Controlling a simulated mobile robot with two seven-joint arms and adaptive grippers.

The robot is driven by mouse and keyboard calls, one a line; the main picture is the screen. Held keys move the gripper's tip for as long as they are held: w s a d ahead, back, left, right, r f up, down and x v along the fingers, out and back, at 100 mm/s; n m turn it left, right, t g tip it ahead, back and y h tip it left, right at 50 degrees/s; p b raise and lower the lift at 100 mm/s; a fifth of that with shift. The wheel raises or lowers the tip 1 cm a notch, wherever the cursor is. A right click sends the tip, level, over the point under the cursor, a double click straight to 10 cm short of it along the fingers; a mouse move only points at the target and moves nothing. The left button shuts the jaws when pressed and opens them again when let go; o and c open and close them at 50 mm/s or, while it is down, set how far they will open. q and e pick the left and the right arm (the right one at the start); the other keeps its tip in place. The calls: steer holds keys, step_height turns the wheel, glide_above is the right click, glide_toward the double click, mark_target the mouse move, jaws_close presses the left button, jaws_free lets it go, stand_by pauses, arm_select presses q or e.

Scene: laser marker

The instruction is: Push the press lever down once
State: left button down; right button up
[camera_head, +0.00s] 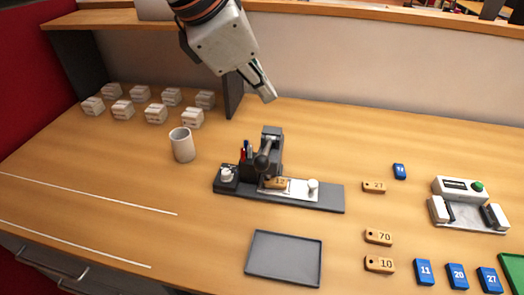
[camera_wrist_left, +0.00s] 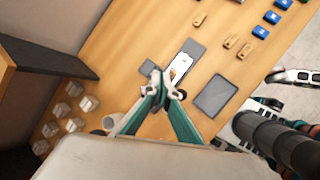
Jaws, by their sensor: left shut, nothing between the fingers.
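The dark press (camera_head: 272,137) stands on a grey base plate (camera_head: 325,196) in the middle of the table. Its lever (camera_head: 263,157) has a round dark knob and angles toward the front. A wooden tag (camera_head: 276,183) lies on the white plate under the press. My left gripper (camera_head: 268,96) is shut and empty, in the air above and behind the press, touching nothing. In the left wrist view its fingertips (camera_wrist_left: 172,93) meet in front of the press area and hide part of it. My right gripper does not show.
A mug (camera_head: 183,145) and several white boxes (camera_head: 156,114) stand left of the press. A grey tray (camera_head: 284,258) lies in front. Wooden tags (camera_head: 379,237), blue tags (camera_head: 424,271) and a device with a green button (camera_head: 468,204) are at the right.

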arm_select(q)
steer(key=b, duration=0.4)
glide_above(263, 155)
steer(key=f, duration=0.7)
steer(key=shift+w+a+f, duration=0.15)
steer(key=shift+w+f, duration=0.2)
steer(key=shift+s+f+b, duration=0.1)
steer(key=shift+f+b, duration=0.25)
steer(key=shift+f, duration=0.1)
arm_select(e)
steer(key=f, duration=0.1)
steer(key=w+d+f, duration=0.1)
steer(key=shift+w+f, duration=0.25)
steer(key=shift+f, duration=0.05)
arm_select(q)
steer(key=shift+s, duration=0.1)
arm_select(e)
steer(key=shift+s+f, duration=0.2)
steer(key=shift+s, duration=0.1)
arm_select(q)
steer(key=shift+f, duration=0.1)
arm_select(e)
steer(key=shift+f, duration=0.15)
arm_select(q)
steer(key=shift+f+b, duration=0.3)
steer(key=shift+f, duration=0.05)
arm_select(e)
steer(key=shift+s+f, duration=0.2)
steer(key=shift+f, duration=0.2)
